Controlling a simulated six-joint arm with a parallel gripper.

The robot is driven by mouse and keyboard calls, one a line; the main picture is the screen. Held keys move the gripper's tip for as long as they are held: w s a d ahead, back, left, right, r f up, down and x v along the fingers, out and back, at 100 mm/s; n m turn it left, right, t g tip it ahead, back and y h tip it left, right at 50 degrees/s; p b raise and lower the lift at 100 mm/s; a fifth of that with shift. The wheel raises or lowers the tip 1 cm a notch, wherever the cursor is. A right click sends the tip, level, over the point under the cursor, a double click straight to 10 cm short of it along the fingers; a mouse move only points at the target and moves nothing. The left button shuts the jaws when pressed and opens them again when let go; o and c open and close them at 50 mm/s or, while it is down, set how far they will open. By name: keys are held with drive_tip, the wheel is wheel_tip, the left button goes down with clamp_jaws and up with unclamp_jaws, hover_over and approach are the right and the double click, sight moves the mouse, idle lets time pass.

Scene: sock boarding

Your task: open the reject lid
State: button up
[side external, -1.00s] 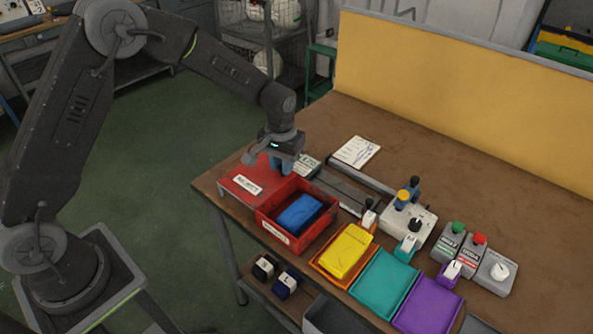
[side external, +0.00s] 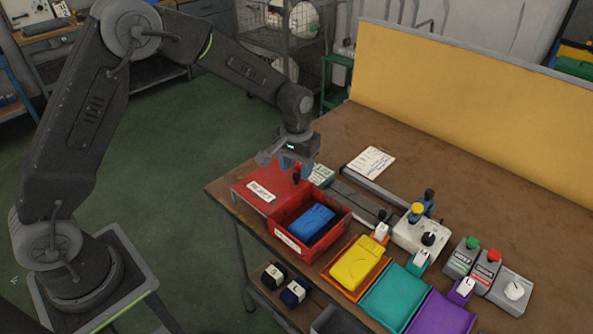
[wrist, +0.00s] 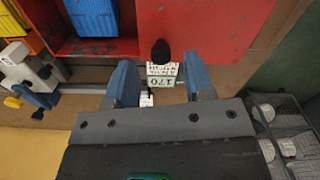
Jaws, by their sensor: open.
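The red reject lid (side external: 258,184) lies flat, with a white label on it, at the left end of the table. A dark upright knob (side external: 296,176) stands near its back right edge; in the wrist view the knob (wrist: 160,52) has a black round top. My gripper (side external: 290,163) is open and empty, just above and beside the knob. In the wrist view my two blue fingers (wrist: 158,66) are spread, with the knob showing beyond and between their tips. They look apart from it. What is under the lid is hidden.
A red open box (side external: 335,228) holding a blue folded item (side external: 310,222) adjoins the lid. A small numbered sign (side external: 321,174) stands close behind my fingers. Yellow, teal (side external: 393,298) and purple trays and control boxes fill the right side.

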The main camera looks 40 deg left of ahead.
wheel_tip(320, 180, up, 12)
idle(0.3)
drive_tip(key=s+a+r+m+t, duration=0.1)
drive_tip(key=s+r+t, duration=0.1)
drive_tip(key=s+r, duration=0.85)
drive_tip(key=s+a+f+m+t, duration=0.1)
drive_tip(key=s+f+t, duration=0.1)
drive_tip(key=s, duration=1.4)
drive_tip(key=shift+a+f+m+t, duration=0.15)
drive_tip(key=shift+f+m+t, duration=0.2)
drive_tip(key=shift+t, duration=0.45)
